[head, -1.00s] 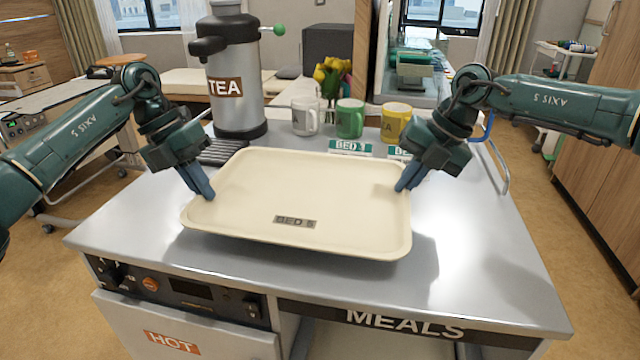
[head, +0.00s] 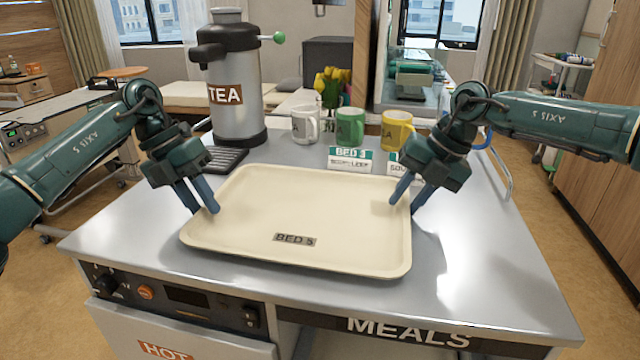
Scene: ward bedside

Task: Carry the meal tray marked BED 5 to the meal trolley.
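The cream meal tray (head: 300,256), labelled BED 5, lies flat on the grey top of the meal trolley (head: 480,300), whose front reads MEALS. The tray is empty. My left gripper (head: 202,211) is at the tray's left rim, its two fingers spread apart, one over the tray and one outside it. My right gripper (head: 406,206) is at the right rim, its fingers also spread, one inside and one outside. Whether any finger touches the rim is hard to tell.
A BED card (head: 350,160) stands just behind the tray. The trolley's right side is clear.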

